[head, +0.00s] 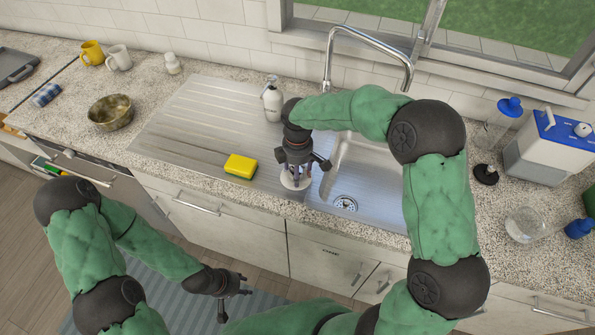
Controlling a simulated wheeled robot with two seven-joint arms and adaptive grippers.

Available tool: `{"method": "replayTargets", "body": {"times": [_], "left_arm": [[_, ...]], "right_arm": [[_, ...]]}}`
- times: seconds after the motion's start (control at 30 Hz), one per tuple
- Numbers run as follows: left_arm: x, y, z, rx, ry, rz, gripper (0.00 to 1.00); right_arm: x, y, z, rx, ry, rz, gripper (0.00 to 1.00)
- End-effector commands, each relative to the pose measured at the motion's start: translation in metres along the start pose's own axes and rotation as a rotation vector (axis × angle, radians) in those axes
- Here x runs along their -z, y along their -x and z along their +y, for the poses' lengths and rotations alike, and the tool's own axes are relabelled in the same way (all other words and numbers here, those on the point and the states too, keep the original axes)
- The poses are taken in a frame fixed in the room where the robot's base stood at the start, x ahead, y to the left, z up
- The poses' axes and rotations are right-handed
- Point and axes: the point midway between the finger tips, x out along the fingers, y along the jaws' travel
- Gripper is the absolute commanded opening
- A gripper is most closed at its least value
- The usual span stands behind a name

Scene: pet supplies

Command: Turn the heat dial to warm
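A white and blue box-shaped appliance (548,150) stands on the counter at the right. A small round white knob (583,129) is on its top; I cannot tell if it is the heat dial, and no warm mark is readable. My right gripper (296,176) points down beside the sink, far left of the appliance, over a pale round disc (293,184). I cannot tell whether its fingers hold the disc. My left gripper (236,304) hangs low in front of the cabinets, its fingers apart and empty.
A yellow sponge (240,166) and a soap bottle (272,102) are near my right gripper. The sink (365,165) and its tall faucet (330,62) lie to its right. A glass bowl (524,224) stands before the appliance. A metal bowl (110,112) and mugs stand left.

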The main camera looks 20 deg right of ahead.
Motion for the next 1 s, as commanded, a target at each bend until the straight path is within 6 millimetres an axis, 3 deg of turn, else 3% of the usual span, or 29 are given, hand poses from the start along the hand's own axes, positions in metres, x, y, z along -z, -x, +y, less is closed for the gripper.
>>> {"method": "replayTargets", "body": {"times": [0.3, 0.37, 0.5, 1.0], "left_arm": [[0.0001, -0.0003, -0.0001, 0.0, 0.0, 0.0, 0.4], [0.0001, -0.0003, -0.0001, 0.0, 0.0, 0.0, 0.4], [0.0001, -0.0003, -0.0001, 0.0, 0.0, 0.0, 0.4], [0.0, 0.0023, 0.0008, 0.0, 0.0, 0.0, 0.4]], "right_arm": [[0.0001, -0.0021, 0.0002, -0.001, 0.0, 0.001, 0.67], [0.0001, -0.0021, 0.0001, -0.001, 0.0, 0.0, 0.53], [-0.0001, -0.0022, -0.0001, 0.0, 0.0, 0.0, 0.13], [-0.0016, -0.0024, -0.0012, 0.004, -0.063, -0.004, 0.12]]}}
